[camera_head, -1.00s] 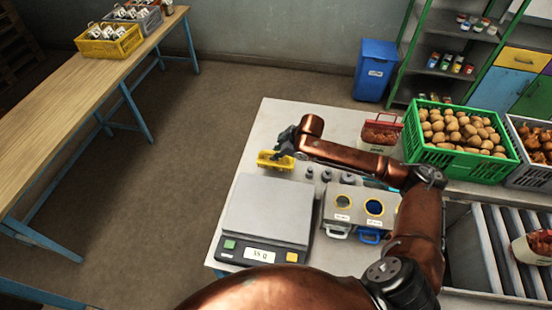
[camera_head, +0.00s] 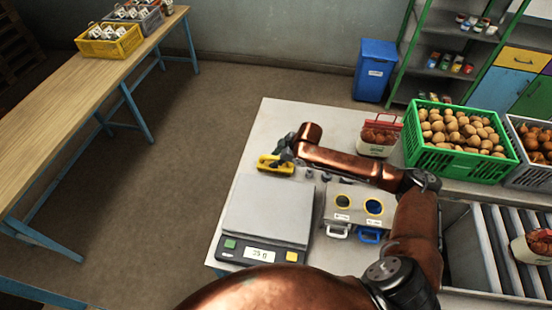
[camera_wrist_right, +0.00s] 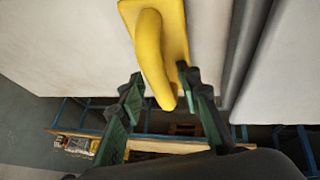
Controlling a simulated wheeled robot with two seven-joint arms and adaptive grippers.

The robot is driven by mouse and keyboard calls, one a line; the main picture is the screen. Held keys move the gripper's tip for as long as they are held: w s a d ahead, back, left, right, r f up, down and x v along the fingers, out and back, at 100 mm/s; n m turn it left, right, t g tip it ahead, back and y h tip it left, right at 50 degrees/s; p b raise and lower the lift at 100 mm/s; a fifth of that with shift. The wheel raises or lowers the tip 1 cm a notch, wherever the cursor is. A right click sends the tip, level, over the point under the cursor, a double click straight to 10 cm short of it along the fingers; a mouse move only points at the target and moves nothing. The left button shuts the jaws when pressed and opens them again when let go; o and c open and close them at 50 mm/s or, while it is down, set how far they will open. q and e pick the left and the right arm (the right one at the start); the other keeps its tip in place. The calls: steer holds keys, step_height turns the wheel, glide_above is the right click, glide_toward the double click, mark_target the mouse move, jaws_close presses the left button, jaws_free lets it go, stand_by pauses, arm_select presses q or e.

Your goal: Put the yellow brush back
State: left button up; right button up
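My right gripper (camera_head: 287,154) is at the brush. In the wrist view the two fingers of that gripper (camera_wrist_right: 160,80) are apart, on either side of the handle's near end, with a gap on the left side. Whether the right finger touches the handle I cannot tell. My left gripper is not in view.
The scale (camera_head: 268,208) stands nearest the brush. A grey holder (camera_head: 352,222) with yellow and blue rings is right of it. A red-handled tub (camera_head: 376,148) and a green crate of potato-like produce (camera_head: 415,152) stand further right. Small bottles are mostly hidden by my arm.

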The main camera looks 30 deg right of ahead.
steer(key=shift+r, duration=0.1)
steer(key=v, duration=1.2)
steer(key=shift+s, duration=0.1)
